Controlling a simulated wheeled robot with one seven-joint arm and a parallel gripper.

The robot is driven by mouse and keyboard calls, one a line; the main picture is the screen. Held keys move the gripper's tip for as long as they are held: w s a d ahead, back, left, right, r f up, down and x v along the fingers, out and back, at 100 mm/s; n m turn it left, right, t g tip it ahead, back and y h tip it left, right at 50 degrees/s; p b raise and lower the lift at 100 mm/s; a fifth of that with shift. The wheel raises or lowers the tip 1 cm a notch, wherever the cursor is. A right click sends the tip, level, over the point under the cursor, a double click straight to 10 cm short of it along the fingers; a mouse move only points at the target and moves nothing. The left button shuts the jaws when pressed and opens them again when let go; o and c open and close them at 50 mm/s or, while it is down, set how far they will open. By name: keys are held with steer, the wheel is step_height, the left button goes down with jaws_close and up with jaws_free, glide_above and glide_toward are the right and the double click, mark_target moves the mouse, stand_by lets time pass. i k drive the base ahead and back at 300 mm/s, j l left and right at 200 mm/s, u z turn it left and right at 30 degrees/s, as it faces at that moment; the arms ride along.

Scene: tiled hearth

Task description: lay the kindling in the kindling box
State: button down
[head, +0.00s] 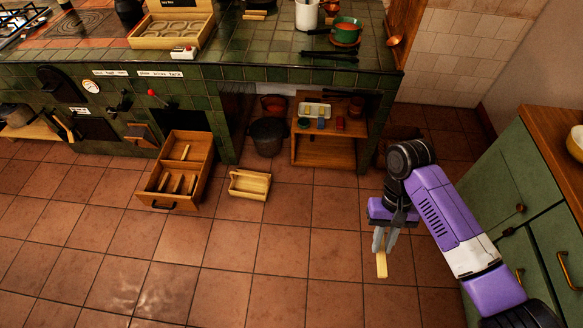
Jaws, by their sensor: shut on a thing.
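My gripper (383,246) is at the right of the head view, pointing down over the tiled floor. It is shut on a pale, short stick of kindling (381,266), which hangs below the fingertips. An open brown wooden box with a front handle (154,203) juts out at the left below the stove. It has a divider, and several pale sticks (178,184) lie in it. A smaller pale wooden box (249,193) sits on the floor just right of it. I cannot tell from labels which is the kindling box. Both are well left of my gripper.
A green-tiled stove counter (290,75) runs along the back, with an open shelf niche (323,160) and a dark pot (268,136) beneath. A green cabinet (500,195) stands at the right. The floor between my gripper and the boxes is clear.

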mark_target(250, 189)
steer(key=i+u, duration=0.3)
steer(key=i, duration=0.2)
steer(key=i+u, duration=0.25)
steer(key=i, duration=0.3)
steer(key=i+l+u, duration=0.3)
steer(key=i, duration=0.15)
steer(key=i+j, duration=0.05)
steer(key=j, duration=0.05)
